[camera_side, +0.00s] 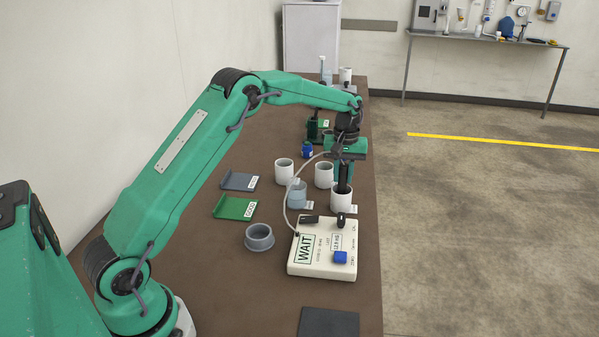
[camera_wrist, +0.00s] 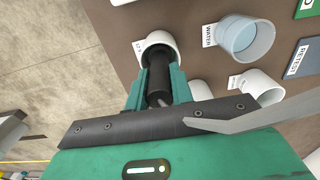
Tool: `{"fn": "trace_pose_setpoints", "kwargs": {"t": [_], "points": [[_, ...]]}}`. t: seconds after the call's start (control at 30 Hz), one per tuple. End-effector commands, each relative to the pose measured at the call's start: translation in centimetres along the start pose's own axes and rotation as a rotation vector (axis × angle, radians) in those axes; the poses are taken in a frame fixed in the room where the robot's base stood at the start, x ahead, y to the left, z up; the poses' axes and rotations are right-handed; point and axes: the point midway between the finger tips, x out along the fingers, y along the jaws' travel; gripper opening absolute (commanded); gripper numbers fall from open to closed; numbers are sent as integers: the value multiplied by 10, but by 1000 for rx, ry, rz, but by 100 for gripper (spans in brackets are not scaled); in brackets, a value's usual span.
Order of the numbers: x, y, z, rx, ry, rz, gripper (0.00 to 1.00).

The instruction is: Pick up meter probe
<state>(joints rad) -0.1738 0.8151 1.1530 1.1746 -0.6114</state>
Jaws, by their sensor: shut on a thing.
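The meter probe (camera_side: 344,186) is a black cylinder held upright between the green fingers of my gripper (camera_side: 343,174). In the wrist view my gripper (camera_wrist: 160,78) is shut on the probe (camera_wrist: 157,88), one finger on each side. The probe's lower end is at the mouth of a white cup (camera_side: 342,204) and seems to be inside it. The wrist view shows this cup's rim (camera_wrist: 164,36) around the probe tip; how deep it sits is hidden. A grey cable runs from the cream meter (camera_side: 313,267), marked WAIT, up toward my gripper.
Other white cups (camera_side: 284,174) (camera_side: 324,178), a blue-grey cup (camera_side: 297,197) and a grey cup (camera_side: 259,240) stand to the left. A grey tray (camera_side: 234,181), a green tray (camera_side: 230,208) and a blue bottle (camera_side: 307,152) are near. A dark pad (camera_side: 328,323) lies in front.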

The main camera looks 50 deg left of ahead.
Motion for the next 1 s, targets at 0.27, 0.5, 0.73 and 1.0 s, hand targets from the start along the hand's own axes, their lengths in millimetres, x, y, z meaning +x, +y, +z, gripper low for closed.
{"fn": "trace_pose_setpoints", "kwargs": {"t": [0.27,0.5,0.73,1.0], "points": [[-44,1,-1,0,4,3,0],[-72,0,-1,0,3,2,0],[-80,0,0,0,1,1,0],[-80,0,0,0,1,1,0]]}}
